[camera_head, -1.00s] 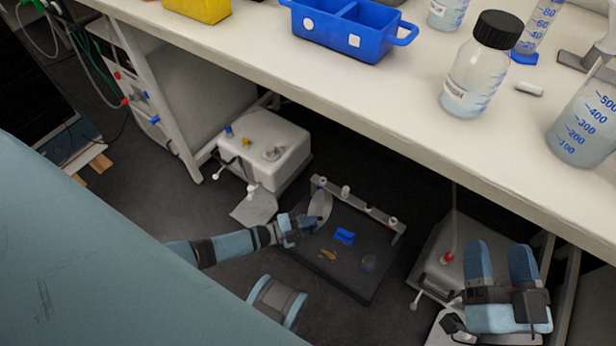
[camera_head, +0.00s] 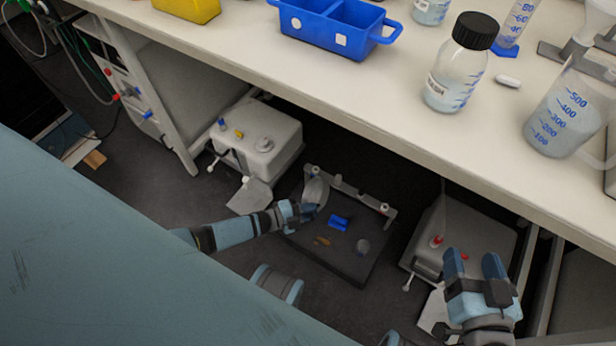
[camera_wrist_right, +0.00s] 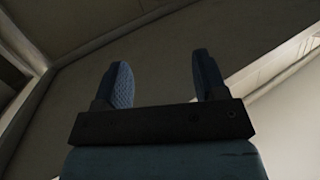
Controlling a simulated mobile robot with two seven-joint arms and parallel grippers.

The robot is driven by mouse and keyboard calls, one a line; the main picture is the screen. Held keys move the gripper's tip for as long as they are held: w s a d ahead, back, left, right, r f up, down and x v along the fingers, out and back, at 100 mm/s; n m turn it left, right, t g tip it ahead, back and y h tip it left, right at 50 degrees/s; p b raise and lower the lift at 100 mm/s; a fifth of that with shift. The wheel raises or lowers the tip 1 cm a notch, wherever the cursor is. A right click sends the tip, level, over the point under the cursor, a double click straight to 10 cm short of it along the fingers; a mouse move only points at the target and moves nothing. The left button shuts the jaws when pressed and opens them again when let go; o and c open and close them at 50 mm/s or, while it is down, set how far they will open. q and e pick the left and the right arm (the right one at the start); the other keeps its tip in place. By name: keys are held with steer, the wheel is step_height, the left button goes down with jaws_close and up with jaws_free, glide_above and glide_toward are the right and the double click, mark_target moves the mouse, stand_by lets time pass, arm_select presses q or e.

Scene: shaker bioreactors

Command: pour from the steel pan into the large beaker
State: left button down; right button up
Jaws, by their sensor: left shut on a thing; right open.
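The large beaker (camera_head: 566,118), clear with blue marks and some pale liquid low in it, stands on the bench at the right. My left gripper (camera_head: 306,210) is low, below the bench front, and shut on a small grey, rounded thing (camera_head: 315,192) that looks like the steel pan. Its contents cannot be made out. My left gripper is far from the beaker, to its lower left. My right gripper (camera_head: 473,262) is open and empty below the bench edge, under the beaker's side of the bench. Its two fingers also show apart in the right wrist view (camera_wrist_right: 163,75).
A black-capped bottle (camera_head: 459,65), a white stir bar (camera_head: 508,80) and a blue divided tray (camera_head: 333,28) stand on the bench (camera_head: 400,125). A dark platform (camera_head: 335,255) with small items lies below. Grey-white machines (camera_head: 257,140) stand under the bench. The front bench strip is clear.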

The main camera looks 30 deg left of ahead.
arm_select(q)
steer(key=shift+w+d+m+g+y+p, duration=0.35)
steer(key=shift+d+g+y+p, duration=0.15)
steer(key=shift+d+p, duration=0.25)
arm_select(e)
steer(key=d+f+g, duration=0.1)
steer(key=s+d+f+h, duration=0.1)
steer(key=f, duration=0.1)
steer(key=shift+g, duration=0.4)
